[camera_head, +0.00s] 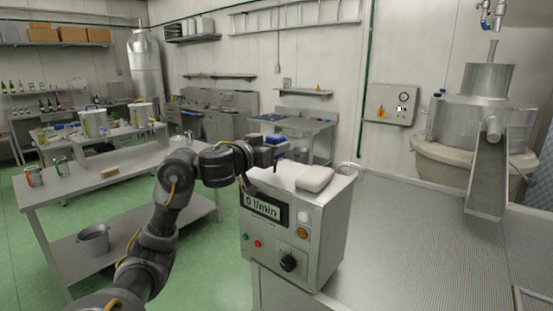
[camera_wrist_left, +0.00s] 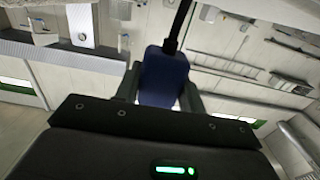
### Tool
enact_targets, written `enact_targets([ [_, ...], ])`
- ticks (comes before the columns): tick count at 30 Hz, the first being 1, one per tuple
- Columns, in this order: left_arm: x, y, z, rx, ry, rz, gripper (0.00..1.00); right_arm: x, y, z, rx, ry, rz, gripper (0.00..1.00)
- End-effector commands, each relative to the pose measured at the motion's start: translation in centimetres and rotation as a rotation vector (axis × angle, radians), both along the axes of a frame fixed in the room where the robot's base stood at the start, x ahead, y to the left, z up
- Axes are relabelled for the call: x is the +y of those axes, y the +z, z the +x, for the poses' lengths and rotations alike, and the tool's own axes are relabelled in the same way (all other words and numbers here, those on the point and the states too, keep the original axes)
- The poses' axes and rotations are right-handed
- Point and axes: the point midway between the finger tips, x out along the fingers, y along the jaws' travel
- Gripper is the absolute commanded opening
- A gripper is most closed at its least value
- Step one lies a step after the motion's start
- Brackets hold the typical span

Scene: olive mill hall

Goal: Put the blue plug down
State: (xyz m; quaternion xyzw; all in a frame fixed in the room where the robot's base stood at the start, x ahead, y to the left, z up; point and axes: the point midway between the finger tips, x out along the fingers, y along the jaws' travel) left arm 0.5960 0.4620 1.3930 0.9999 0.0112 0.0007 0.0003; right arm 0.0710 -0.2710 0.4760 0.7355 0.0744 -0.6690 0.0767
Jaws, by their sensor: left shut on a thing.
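My left gripper (camera_head: 270,158) is over the back left of the steel control box in the head view. In the left wrist view its two fingers (camera_wrist_left: 161,88) are shut on the blue plug (camera_wrist_left: 163,76), one on each side. A black cable runs up from the plug. In the head view a blue patch shows just beyond the gripper; I cannot tell whether it is the plug or something on the bench behind. My right gripper is not in view.
The steel control box (camera_head: 295,235) has a "0 l/min" display, buttons and a knob. A pale, rounded block (camera_head: 314,179) lies on its top. A ribbed steel surface (camera_head: 420,235) spreads to the right. A steel table (camera_head: 125,180) with pots stands at the left.

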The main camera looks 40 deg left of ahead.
Motion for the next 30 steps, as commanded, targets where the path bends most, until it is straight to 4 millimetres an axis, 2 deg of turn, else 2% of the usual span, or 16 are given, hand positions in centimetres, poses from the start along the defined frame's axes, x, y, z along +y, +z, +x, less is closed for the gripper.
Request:
enact_targets([
  [2,-0.1,-0.2,0.1,0.0,-0.001,-0.002,0.03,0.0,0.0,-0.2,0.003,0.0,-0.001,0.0],
  [10,-0.4,-3.5,0.4,0.003,-0.001,-0.004,0.03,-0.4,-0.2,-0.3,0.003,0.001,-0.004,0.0],
  [20,-0.4,-3.7,0.4,0.001,0.0,0.0,0.03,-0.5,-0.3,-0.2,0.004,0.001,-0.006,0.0],
  [30,-0.4,-4.8,0.4,0.001,0.0,0.0,0.03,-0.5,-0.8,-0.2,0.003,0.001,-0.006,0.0],
])
